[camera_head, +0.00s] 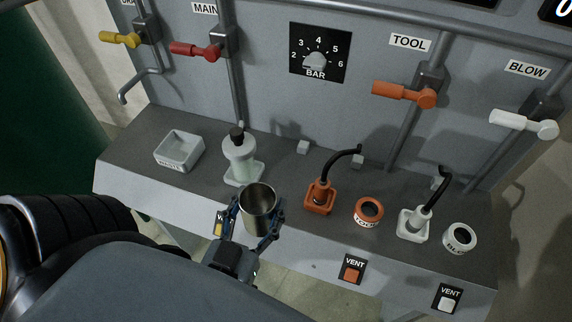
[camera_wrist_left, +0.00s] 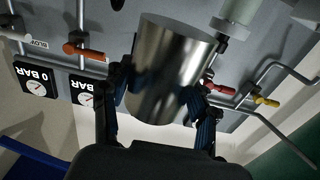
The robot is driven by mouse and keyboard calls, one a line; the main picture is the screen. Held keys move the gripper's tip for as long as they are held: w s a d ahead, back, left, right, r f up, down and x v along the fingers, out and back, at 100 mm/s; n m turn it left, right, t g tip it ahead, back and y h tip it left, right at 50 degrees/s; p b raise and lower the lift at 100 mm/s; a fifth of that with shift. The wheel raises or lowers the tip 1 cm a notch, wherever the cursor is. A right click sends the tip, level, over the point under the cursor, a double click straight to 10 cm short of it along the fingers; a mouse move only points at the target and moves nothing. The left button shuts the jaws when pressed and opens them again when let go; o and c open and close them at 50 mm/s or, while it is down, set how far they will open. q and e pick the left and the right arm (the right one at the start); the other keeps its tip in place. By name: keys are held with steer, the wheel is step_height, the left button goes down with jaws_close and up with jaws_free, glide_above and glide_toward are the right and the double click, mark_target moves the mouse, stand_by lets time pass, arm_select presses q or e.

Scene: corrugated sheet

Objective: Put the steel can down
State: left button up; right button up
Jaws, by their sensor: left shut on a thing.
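The steel can (camera_head: 258,209) is a shiny open-topped cylinder, and it looks empty inside. My left gripper (camera_head: 255,228) is shut on the can, with one finger on each side of it. The can is at the front edge of the dark shelf (camera_head: 285,180), in front of the pale green bottle. In the left wrist view the can (camera_wrist_left: 170,70) fills the middle between the two fingers (camera_wrist_left: 160,105). I cannot tell whether the can's base touches anything. My right gripper is not in view.
On the shelf stand a grey tray (camera_head: 179,151), the pale green bottle (camera_head: 240,158), an orange holder with a black hose (camera_head: 320,197), an orange ring (camera_head: 368,211), a white holder (camera_head: 414,222) and a white ring (camera_head: 460,238). Coloured valve handles stick out from the panel above.

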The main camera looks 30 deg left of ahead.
mark_target(264, 200)
arm_select(q)
steer(key=w+f+b, duration=0.1)
steer(key=w, duration=0.1)
steer(key=w+a+f+b, duration=0.1)
steer(key=w, duration=0.1)
steer(key=shift+f, duration=0.15)
steer(key=w+f+b, duration=0.1)
steer(key=w+f, duration=0.1)
steer(key=w+a+f+b, duration=0.1)
steer(key=w+f+b, duration=0.1)
steer(key=w, duration=0.1)
steer(key=w+f+b, duration=0.1)
steer(key=w+f, duration=0.1)
steer(key=w, duration=0.1)
steer(key=shift+a+f+b, duration=0.2)
steer(key=shift+f+b, duration=0.15)
steer(key=shift+f, duration=0.05)
step_height(264, 200, down, 4)
steer(key=shift+w+r+b, duration=0.1)
steer(key=shift+r+b, duration=0.15)
steer(key=shift+b, duration=0.75)
steer(key=shift+r, duration=0.15)
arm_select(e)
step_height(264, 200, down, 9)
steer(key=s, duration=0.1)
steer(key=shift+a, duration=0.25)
